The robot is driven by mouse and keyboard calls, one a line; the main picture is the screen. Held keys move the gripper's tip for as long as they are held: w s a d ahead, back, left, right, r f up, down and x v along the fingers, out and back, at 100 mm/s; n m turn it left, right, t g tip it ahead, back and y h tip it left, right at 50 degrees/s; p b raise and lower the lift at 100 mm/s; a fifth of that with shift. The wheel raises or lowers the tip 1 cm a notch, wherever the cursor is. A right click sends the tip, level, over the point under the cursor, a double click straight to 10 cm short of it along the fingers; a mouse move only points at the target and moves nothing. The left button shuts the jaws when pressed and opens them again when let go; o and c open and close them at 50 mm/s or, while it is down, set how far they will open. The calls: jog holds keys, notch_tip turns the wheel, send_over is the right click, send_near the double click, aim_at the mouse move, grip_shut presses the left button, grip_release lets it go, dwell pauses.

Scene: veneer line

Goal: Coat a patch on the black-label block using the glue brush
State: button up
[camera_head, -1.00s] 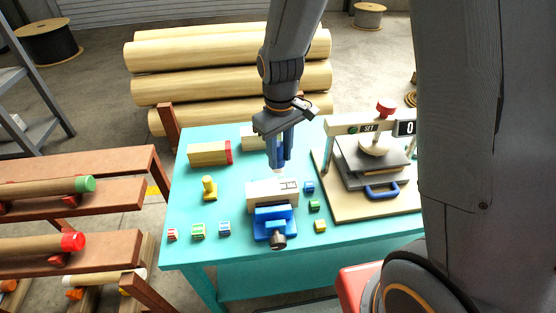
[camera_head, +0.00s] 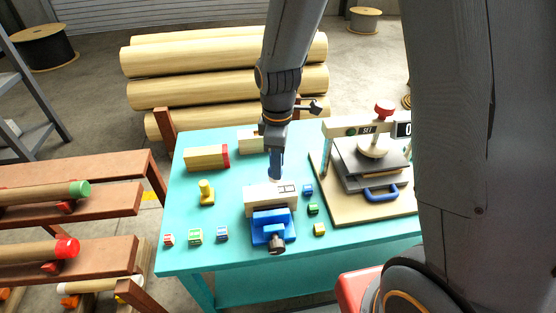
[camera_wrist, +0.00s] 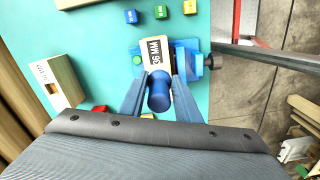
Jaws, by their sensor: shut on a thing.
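My gripper (camera_head: 277,165) points down above the pale wooden block (camera_head: 262,201) clamped in the blue vise (camera_head: 270,234). In the wrist view my gripper's blue fingers (camera_wrist: 158,92) are shut on a blue rounded handle, which I take as the glue brush (camera_wrist: 158,103). Its pale lower end is at or just above the block's top; I cannot tell whether they touch.
A red-ended block (camera_head: 203,158) and another pale block (camera_head: 250,142) lie at the back of the turquoise table (camera_head: 180,225). A yellow post-shaped piece (camera_head: 206,192) stands left. Several small coloured cubes surround the vise. A press (camera_head: 372,165) stands right.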

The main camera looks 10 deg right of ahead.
aim_at(270, 180)
notch_tip(270, 180, down, 4)
jog(key=b, duration=0.3)
jog(key=shift+f, duration=0.15)
jog(key=shift+f+b, duration=0.65)
jog(key=shift+f, duration=0.2)
jog(key=shift+a+r, duration=0.1)
jog(key=shift+a, duration=1.9)
jog(key=shift+a+b, duration=0.1)
jog(key=shift+b, duration=0.5)
jog(key=shift+d+p, duration=0.4)
jog(key=shift+d, duration=1.25)
jog(key=r+p, duration=0.1)
jog(key=d+r+p, duration=0.1)
jog(key=r, duration=0.1)
jog(key=shift+s+p, duration=0.1)
jog(key=shift+p, duration=0.2)
jog(key=shift+r+p, duration=1.8)
jog(key=shift+r, duration=0.65)
